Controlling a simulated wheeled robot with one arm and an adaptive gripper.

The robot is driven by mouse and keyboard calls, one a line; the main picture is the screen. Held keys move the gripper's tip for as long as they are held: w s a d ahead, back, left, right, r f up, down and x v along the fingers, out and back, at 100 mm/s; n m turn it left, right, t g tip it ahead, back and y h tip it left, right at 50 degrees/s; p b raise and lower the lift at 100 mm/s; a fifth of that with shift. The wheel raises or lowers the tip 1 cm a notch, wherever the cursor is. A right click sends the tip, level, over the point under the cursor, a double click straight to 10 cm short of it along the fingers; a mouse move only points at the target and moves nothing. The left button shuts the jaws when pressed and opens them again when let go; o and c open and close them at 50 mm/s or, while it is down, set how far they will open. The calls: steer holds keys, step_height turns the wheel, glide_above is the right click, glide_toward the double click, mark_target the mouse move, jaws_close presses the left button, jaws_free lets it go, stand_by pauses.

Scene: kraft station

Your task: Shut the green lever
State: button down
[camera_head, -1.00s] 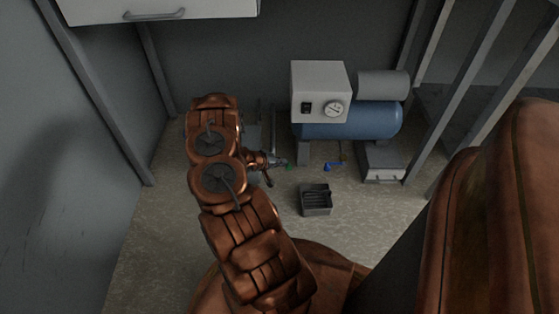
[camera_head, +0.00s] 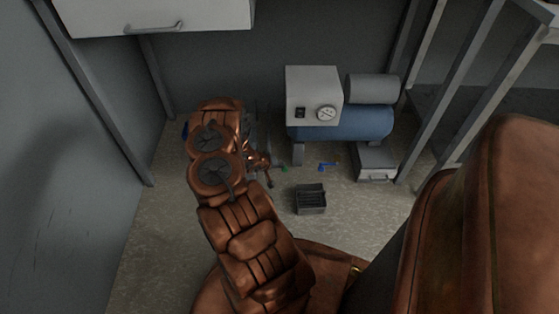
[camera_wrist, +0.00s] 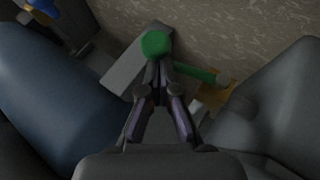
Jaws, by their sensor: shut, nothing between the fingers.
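The green lever shows in the wrist view as a green bar (camera_wrist: 196,73) running right toward a brass-coloured fitting. A round green knob (camera_wrist: 155,43) is just beyond my fingertips, left of the bar; whether the two are joined is hidden. My gripper (camera_wrist: 158,72) is shut and empty, its tips close below the knob and left of the bar. I cannot tell whether they touch. In the head view a small green spot (camera_head: 284,168) lies right of my gripper (camera_head: 266,172), which is partly hidden by my arm.
A blue tank (camera_head: 345,124) with a white gauge box (camera_head: 314,95) stands on the right. A dark open crate (camera_head: 311,200) sits on the floor. A cabinet (camera_head: 160,18) hangs overhead. Metal posts stand right.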

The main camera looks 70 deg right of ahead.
steer(key=shift+s+d+f+y+p, duration=0.15)
steer(key=shift+s+f+y+p, duration=0.15)
steer(key=shift+s+f+p, duration=0.25)
steer(key=shift+w, duration=0.1)
steer(key=shift+r, duration=0.15)
steer(key=shift+w+r+p, duration=0.1)
steer(key=shift+r+p, duration=0.6)
steer(key=shift+r, duration=0.1)
